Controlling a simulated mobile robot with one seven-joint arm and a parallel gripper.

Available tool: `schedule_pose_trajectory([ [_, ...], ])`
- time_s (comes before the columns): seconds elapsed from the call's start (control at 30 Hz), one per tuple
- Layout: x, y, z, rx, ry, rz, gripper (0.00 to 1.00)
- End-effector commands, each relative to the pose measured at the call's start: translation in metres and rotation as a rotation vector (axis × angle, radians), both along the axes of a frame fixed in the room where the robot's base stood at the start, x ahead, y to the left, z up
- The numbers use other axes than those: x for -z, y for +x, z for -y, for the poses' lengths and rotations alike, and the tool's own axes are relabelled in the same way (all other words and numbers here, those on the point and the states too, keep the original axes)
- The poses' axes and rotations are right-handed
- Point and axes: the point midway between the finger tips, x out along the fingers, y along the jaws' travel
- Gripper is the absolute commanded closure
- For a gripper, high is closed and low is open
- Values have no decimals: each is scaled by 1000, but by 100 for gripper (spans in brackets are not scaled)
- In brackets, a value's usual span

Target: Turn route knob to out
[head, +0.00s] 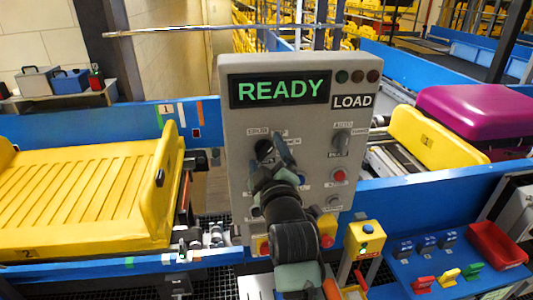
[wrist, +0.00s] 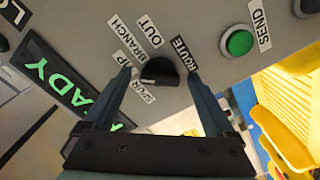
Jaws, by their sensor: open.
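The route knob (wrist: 160,72) is a black knob on the grey control panel (head: 232,125). In the wrist view, the SPUR, BRANCH and OUT labels (wrist: 150,31) lie around it, with the ROUTE label (wrist: 182,58) on its right. I cannot tell for certain which label it points to. My gripper (wrist: 158,78) is open, with one finger on each side of the knob; contact is not clear. In the head view, my gripper (head: 274,158) is at the panel's left part and partly covers the knob (head: 264,148) and its labels.
The panel display (head: 280,89) reads READY, beside a LOAD label (head: 352,101). Another knob (head: 341,139) sits to the right. A green SEND button (wrist: 239,42) shows in the wrist view. A yellow tray (head: 90,190) is on the left; a purple suitcase (head: 475,110) is at right.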

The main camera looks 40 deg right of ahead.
Motion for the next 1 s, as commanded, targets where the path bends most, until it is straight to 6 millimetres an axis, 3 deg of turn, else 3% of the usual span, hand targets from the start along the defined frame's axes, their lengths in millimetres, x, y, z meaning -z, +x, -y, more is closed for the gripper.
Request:
schedule_pose_trajectory([
  [0.17,0,0,0,0,0,0,10],
  [0.63,0,0,0,0,0,0,95],
  [1.0,1,0,0,0,55,33,96],
])
